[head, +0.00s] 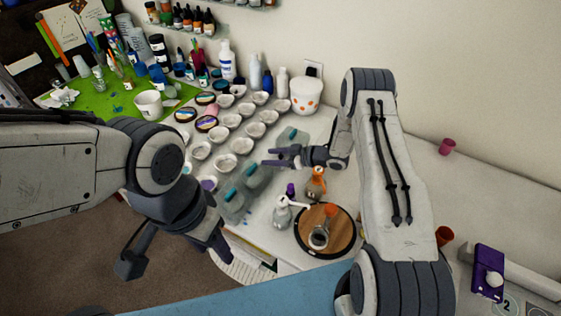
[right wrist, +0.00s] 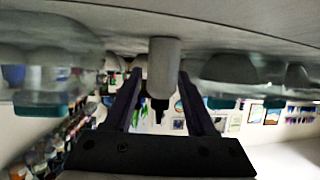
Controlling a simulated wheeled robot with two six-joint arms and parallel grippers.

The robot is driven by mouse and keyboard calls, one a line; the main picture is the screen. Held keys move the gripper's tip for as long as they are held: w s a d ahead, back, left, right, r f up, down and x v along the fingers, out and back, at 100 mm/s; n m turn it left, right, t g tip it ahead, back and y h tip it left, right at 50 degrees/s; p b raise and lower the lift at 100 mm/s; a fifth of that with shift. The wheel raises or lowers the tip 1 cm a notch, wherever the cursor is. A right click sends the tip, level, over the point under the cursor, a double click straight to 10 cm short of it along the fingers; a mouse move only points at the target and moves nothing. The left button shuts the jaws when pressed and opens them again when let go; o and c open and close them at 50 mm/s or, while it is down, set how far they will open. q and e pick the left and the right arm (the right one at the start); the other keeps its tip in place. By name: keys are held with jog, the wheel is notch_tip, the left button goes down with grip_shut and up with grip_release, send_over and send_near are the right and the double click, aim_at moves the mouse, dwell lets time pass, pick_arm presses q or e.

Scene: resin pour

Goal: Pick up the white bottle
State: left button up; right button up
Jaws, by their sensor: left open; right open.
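In the right wrist view, which is upside down, a white bottle (right wrist: 164,66) with a dark narrow tip stands on the table. It lies between the two fingers of my right gripper (right wrist: 157,84), which is open; I cannot tell whether either finger touches it. In the head view my right gripper (head: 270,157) is low over the table and hides that bottle. My left gripper (head: 178,260) is open and empty, off the table's near edge above the floor.
Clear bottles with teal caps (head: 236,203) flank the right gripper, close on both sides in the right wrist view (right wrist: 230,100). Small white bowls (head: 225,162) stand beyond. A pump bottle (head: 282,214) and a round wooden board (head: 345,232) are nearer me. Other pale bottles (head: 282,82) stand along the wall.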

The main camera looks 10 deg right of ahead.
grip_shut()
jog(key=shift+s+f, duration=0.1)
jog(key=shift+f, duration=0.05)
jog(key=shift+r+b, duration=0.3)
jog(key=shift+r, duration=0.25)
jog(key=r, duration=0.1)
jog(key=d+r+b, duration=0.1)
jog(key=r, duration=0.1)
jog(key=shift+s+r+b, duration=0.1)
jog(key=shift+r+b, duration=0.2)
jog(key=w+r+b+v, duration=0.1)
jog(key=b+v, duration=0.1)
jog(key=v, duration=1)
jog(key=shift+r, duration=0.4)
jog(key=shift+d+r, duration=0.1)
jog(key=shift+r, duration=0.05)
